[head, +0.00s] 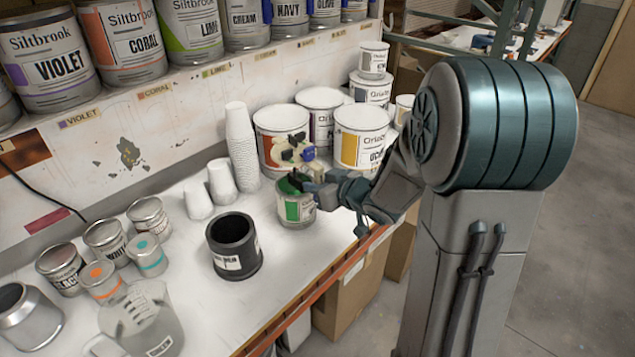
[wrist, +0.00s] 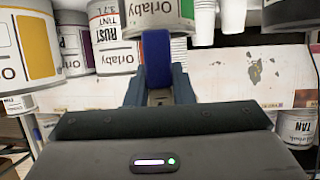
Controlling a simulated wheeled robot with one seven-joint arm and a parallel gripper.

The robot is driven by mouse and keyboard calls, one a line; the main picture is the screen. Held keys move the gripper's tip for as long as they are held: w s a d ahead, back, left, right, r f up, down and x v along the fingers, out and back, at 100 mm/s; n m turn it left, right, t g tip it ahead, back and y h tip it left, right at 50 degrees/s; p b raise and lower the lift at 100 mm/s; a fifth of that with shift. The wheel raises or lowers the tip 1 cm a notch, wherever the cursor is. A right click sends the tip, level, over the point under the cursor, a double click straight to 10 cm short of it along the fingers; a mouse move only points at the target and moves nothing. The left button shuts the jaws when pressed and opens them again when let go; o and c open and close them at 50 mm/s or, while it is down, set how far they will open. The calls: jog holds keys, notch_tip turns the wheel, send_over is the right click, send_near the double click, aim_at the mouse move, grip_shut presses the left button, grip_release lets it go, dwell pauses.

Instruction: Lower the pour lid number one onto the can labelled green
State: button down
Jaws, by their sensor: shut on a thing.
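The green can (head: 296,210) stands on the bench near its front edge, below my gripper. Its green label faces the front; my gripper partly covers its top. My gripper (head: 302,170) reaches in from the right, just above this can, and is shut on a small part with a blue piece (head: 308,153), which I take for the pour lid. In the wrist view the blue piece (wrist: 157,58) stands between the two fingers. The lid's number and underside are hidden. I cannot tell whether the lid touches the can.
Large Orlaby cans (head: 360,140) stand close behind the green can. Stacked white cups (head: 242,140) are at back left. A black pot (head: 233,245) stands to the left, with bare bench between. Small tins and a clear jug (head: 145,318) are further left.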

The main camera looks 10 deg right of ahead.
aim_at(309, 210)
jog(key=shift+f+b, duration=3)
jog(key=shift+f, duration=1.05)
jog(key=shift+f+b, duration=0.35)
jog(key=shift+f, duration=0.25)
jog(key=c, duration=1.2)
grip_release()
jog(key=shift+o, duration=0.2)
jog(key=shift+s, duration=0.1)
jog(key=v, duration=1.3)
jog(key=shift+s+r, duration=0.25)
jog(key=shift+d, duration=0.15)
